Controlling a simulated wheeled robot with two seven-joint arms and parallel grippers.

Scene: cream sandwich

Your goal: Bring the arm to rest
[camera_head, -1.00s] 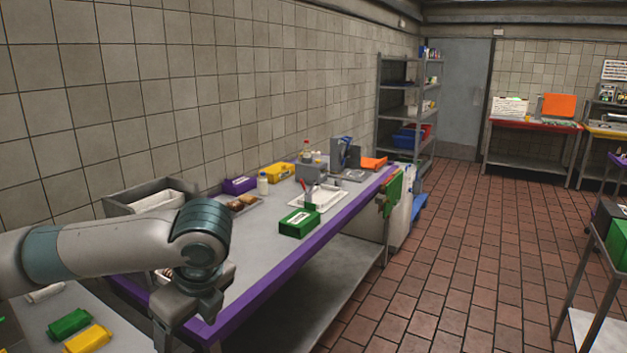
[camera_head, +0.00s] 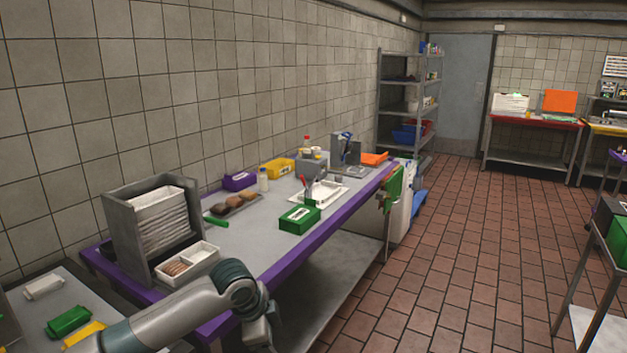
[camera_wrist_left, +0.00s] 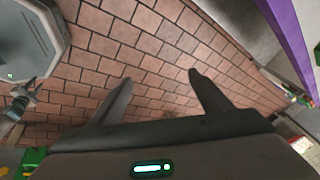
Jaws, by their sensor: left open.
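My left arm (camera_head: 170,315) comes in low from the left in the head view and passes in front of the purple-edged table's near corner. Its wrist bends down past the table's front edge, and the gripper's end is cut off by the bottom of the picture. In the left wrist view my left gripper (camera_wrist_left: 161,78) is open, its two dark fingers spread apart with nothing between them. Below it is tiled floor (camera_wrist_left: 160,50).
The purple table edge (camera_head: 310,240) runs along the arm's far side. On the table stand a grey rack of white trays (camera_head: 155,225), a white two-part container (camera_head: 188,262) and a green box (camera_head: 299,220). A side table at lower left holds a green packet (camera_head: 68,321).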

